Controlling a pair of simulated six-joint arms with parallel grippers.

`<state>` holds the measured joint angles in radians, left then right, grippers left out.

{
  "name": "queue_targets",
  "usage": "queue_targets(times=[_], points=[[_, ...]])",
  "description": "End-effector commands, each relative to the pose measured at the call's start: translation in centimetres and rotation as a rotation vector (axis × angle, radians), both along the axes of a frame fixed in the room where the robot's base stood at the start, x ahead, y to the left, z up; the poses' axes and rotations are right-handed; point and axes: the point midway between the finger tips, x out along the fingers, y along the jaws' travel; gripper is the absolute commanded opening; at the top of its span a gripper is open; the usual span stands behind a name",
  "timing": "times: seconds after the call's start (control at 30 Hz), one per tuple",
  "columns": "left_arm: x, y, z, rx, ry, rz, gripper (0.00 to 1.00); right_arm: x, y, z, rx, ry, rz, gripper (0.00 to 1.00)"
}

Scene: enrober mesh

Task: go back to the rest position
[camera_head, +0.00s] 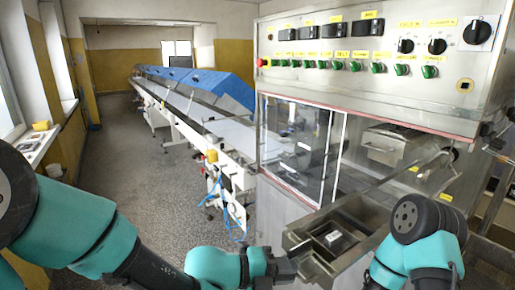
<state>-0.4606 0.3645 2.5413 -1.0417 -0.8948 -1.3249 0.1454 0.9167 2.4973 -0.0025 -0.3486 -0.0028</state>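My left arm comes in from the lower left, and its dark gripper (284,266) is low in the middle of the head view, beside the steel trough of the machine. The gripper is small and dark here, so I cannot tell whether its fingers are open or shut, and I see nothing clearly held in it. My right arm shows at the lower right, in front of the machine; its gripper is not in view. The steel trough (362,221) has a small light block (333,238) in its near end.
The steel enrober (372,97) with its control panel fills the right side, close to both arms. A glazed door (297,148) is below the panel. A long conveyor with blue covers (215,88) runs back. Grey floor (140,165) at left is clear.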

Motion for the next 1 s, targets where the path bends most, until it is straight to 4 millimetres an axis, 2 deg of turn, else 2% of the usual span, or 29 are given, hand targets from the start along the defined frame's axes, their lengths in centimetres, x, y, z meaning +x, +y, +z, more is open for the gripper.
queue_targets(times=[0.13, 0.47, 0.8, 1.0], points=[[0.1, -0.6, -0.2, 0.000, 0.000, 0.003, 0.18, -0.1, -0.1, 0.1, 0.000, 0.001, -0.002, 0.43], [0.2, -0.6, -0.1, -0.001, 0.000, 0.004, 0.18, -0.1, -0.2, 0.1, 0.000, 0.000, -0.004, 0.43], [-0.2, 0.8, 0.2, 0.000, 0.000, -0.005, 0.18, -0.1, -0.2, 0.1, 0.000, 0.001, -0.005, 0.43], [-0.2, 0.8, 0.2, -0.001, 0.000, -0.006, 0.18, -0.1, -0.2, 0.1, 0.000, 0.001, -0.005, 0.43]])
